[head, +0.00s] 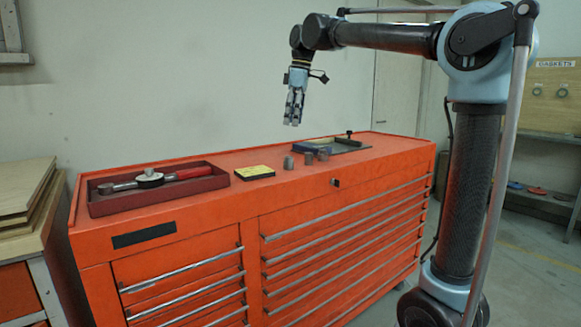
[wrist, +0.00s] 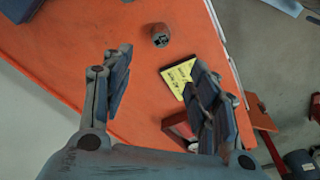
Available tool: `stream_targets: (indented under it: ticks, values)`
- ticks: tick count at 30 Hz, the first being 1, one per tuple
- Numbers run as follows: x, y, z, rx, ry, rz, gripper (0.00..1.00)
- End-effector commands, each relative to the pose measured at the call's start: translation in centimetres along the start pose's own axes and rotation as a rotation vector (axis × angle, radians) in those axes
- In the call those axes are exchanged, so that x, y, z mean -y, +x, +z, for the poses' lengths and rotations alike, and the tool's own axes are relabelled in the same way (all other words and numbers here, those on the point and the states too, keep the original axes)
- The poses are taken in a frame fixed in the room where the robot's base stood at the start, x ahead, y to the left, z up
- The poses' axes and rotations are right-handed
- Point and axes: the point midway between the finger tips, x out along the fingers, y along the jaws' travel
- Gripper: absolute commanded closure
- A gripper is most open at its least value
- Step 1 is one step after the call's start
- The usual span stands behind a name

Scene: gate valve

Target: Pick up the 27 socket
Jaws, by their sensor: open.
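No size marking is legible, so I cannot tell which is the 27 socket. In the wrist view one socket (wrist: 160,37) shows its dark opening, beyond the fingertips. My gripper (head: 294,122) is in the air above the cabinet top, pointing down, apart from the sockets. In the wrist view my gripper (wrist: 160,68) has its fingers spread, with nothing between them.
A yellow card (head: 255,172) lies left of the sockets. A dark red tray (head: 150,188) holding a red-handled torque wrench (head: 185,174) is farther left. A blue and dark flat item (head: 325,146) lies behind. The cabinet top around the sockets has bare room.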

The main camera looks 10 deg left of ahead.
Motion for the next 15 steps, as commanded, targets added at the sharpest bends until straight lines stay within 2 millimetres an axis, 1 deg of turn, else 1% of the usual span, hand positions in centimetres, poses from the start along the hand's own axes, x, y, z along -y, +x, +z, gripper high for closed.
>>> stream_targets:
  ticks: [1, 9, 12, 15]
  values:
    - [0.0, 1.0, 0.0, 0.000, 0.000, 0.000, 0.46]
    - [0.0, 5.8, 0.1, 0.000, 0.000, 0.000, 0.46]
    - [0.0, 7.4, 0.1, 0.000, 0.001, 0.000, 0.46]
    - [0.0, 8.6, 0.1, 0.000, 0.001, 0.000, 0.46]
